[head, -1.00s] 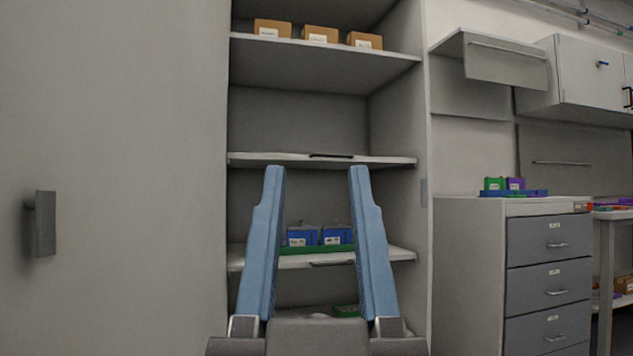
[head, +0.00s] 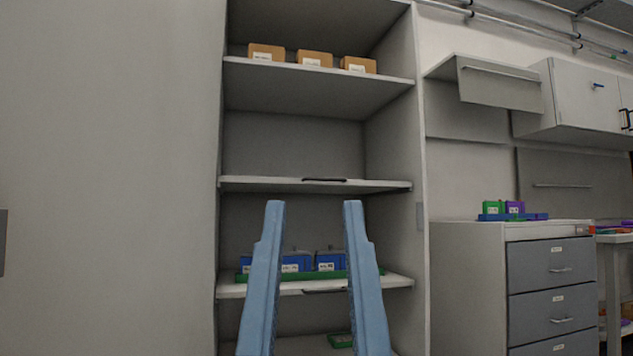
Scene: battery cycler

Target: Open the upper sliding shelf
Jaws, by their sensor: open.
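The upper sliding shelf (head: 270,184) is an empty white board in the open grey cabinet, with a dark handle (head: 324,180) at the middle of its front edge. It appears to sit flush inside the cabinet. A lower sliding shelf (head: 235,290) has its own dark handle (head: 324,291) and carries a green tray with blue boxes (head: 330,261). My gripper (head: 315,205) is open and empty. Its two blue fingers point up toward the upper shelf, with the tips just below the handle in the picture. The fingers partly cover the lower shelf. I cannot tell the distance to the handle.
A fixed top shelf (head: 310,85) holds three brown boxes. A grey cabinet door or panel (head: 110,170) fills the left side. On the right stand a drawer cabinet (head: 550,265) with trays on top and wall cupboards (head: 570,95).

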